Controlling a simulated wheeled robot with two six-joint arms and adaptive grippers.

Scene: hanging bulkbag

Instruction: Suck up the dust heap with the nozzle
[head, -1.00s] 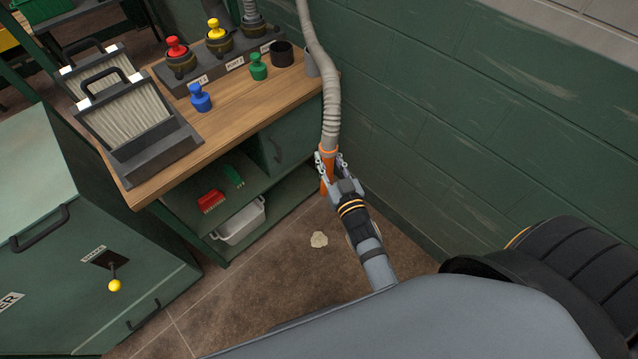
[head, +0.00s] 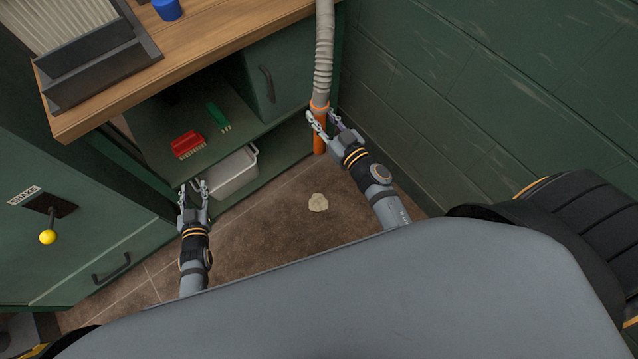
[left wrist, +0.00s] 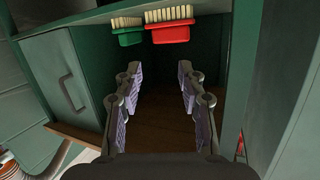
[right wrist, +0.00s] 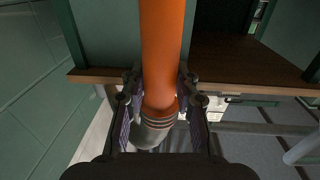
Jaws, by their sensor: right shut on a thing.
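The dust heap (head: 318,203) is a small pale pile on the brown floor, below and left of my right gripper in the head view. The nozzle (head: 319,142) is an orange tube on the end of a grey ribbed hose (head: 323,65). My right gripper (head: 326,122) is shut on the nozzle, which points down and stands apart from the heap. In the right wrist view the orange nozzle (right wrist: 162,50) lies between the fingers. My left gripper (head: 193,187) is open and empty in front of the bench shelves; its spread fingers (left wrist: 160,95) show in the left wrist view.
A wooden bench (head: 200,50) has shelves with a red brush (head: 187,145), a green brush (head: 219,117) and a white bin (head: 234,172). A green cabinet with a yellow-knobbed lever (head: 47,237) stands left. A green wall (head: 450,90) bounds the right. Floor around the heap is clear.

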